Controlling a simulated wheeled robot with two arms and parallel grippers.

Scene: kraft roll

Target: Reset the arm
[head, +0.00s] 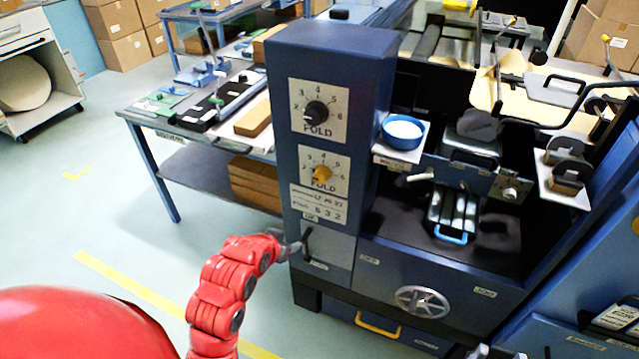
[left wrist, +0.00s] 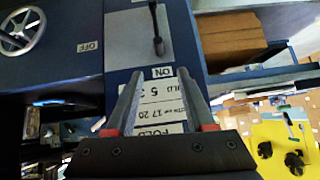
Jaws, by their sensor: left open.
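My left gripper (head: 290,247) is at the front of the blue machine cabinet (head: 335,75), beside a small black lever (head: 307,242) on a grey plate. In the left wrist view the left gripper (left wrist: 160,75) is open, with nothing between its fingers. That view is turned over; the black lever (left wrist: 156,30) is beyond the fingertips, apart from them, near an ON label (left wrist: 162,72). Pale metal tips (head: 490,352) at the bottom edge of the head view may be my right gripper; too little shows to tell its state.
Two dials, black (head: 316,112) and yellow (head: 322,173), sit above the lever. A handwheel (head: 422,301) and a blue bowl (head: 403,132) are on the machine to the right. A workbench (head: 150,117) stands behind left. The floor at left is open.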

